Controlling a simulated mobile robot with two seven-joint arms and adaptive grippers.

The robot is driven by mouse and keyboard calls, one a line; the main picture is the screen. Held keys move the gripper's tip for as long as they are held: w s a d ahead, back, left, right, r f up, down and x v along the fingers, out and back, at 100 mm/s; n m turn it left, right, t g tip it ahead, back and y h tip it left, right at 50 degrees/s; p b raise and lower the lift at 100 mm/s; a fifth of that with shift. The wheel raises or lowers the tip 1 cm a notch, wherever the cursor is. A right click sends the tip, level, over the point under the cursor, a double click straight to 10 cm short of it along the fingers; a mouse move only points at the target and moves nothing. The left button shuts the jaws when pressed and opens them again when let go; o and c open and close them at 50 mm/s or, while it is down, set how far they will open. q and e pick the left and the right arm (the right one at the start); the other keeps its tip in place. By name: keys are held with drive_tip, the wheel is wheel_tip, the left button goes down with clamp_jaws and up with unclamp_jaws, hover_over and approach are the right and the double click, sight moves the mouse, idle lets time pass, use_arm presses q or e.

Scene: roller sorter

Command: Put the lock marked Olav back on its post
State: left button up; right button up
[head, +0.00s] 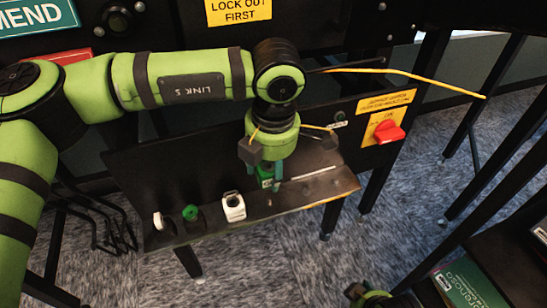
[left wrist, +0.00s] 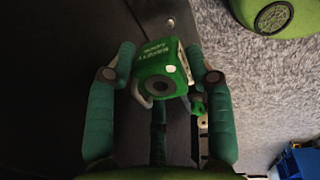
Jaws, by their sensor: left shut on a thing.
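My left gripper (head: 268,182) points down over the sloped dark shelf and is shut on a green lock (head: 265,172). In the left wrist view the green lock (left wrist: 163,72) sits between the two fingers, with "SAFETY LOCK" lettering and a grey shackle. No owner's name can be read on it. A white lock (head: 233,207) is on the shelf, left of the gripper. A smaller green item (head: 190,213) and a white item (head: 158,221) are farther left. A small pale peg-like spot (left wrist: 171,21) shows beyond the held lock. My right gripper does not show.
The shelf (head: 215,185) hangs below a dark panel. A red switch (head: 389,132) on a yellow plate is to its right. A yellow cable (head: 420,77) stretches above it. A dark shelf with a green box (head: 468,285) stands at the lower right.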

use_arm(q)
drive_tip(key=shift+f, duration=0.15)
drive_tip(key=shift+f+b, duration=0.6)
drive_tip(key=shift+f, duration=1)
drive_tip(key=shift+f+b, duration=0.45)
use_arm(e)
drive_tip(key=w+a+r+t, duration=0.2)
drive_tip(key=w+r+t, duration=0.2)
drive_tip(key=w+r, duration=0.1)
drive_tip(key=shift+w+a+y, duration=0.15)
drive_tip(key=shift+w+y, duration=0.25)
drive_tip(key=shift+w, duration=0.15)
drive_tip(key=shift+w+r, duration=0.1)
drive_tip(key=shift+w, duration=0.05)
